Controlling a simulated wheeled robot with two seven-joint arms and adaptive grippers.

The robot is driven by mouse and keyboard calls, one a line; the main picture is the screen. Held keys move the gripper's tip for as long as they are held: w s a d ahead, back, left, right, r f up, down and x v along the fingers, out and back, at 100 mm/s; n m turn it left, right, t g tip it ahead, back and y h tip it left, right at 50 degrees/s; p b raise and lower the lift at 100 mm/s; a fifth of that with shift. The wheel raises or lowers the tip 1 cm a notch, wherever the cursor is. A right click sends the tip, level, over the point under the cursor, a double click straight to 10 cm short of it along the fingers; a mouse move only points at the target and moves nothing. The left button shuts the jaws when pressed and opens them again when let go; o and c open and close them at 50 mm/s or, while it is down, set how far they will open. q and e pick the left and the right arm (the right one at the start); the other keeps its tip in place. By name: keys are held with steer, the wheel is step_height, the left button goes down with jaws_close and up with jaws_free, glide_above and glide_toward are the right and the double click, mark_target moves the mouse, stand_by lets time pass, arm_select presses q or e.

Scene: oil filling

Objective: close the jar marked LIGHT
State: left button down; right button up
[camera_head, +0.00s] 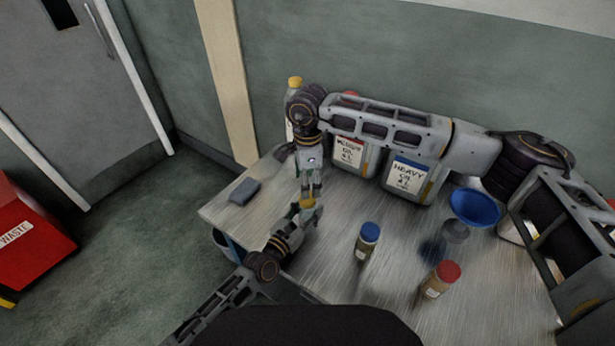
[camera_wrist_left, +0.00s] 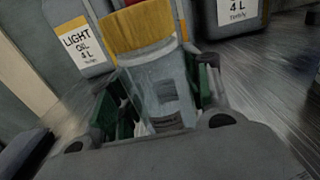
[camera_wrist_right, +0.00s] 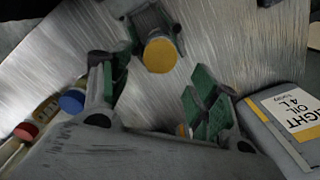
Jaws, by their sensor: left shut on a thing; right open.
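The jar has a yellow lid (camera_head: 306,202) and stands at the table's left part. The lid also shows in the left wrist view (camera_wrist_left: 140,28) and in the right wrist view (camera_wrist_right: 160,55). It appears to sit on the jar top; I cannot tell how tight it is. The jar's body and marking are mostly hidden by the fingers. My left gripper (camera_head: 304,217) is shut on this jar from the side. My right gripper (camera_head: 311,190) points down just above the lid. In the right wrist view its fingers (camera_wrist_right: 158,95) are open and empty, apart from the lid.
A light oil can (camera_wrist_left: 85,45), a medium oil can (camera_head: 350,160) and a heavy oil can (camera_head: 408,178) stand along the wall. A blue-lidded jar (camera_head: 368,241), a red-lidded jar (camera_head: 441,279) and a blue funnel (camera_head: 474,207) are to the right. A grey-blue sponge (camera_head: 244,191) lies left.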

steer(key=shift+f, duration=3.3)
steer(key=c, duration=1.1)
steer(key=shift+m, duration=0.7)
steer(key=o, duration=1.2)
steer(key=shift+r, duration=0.15)
steer(key=shift+r, duration=5.9)
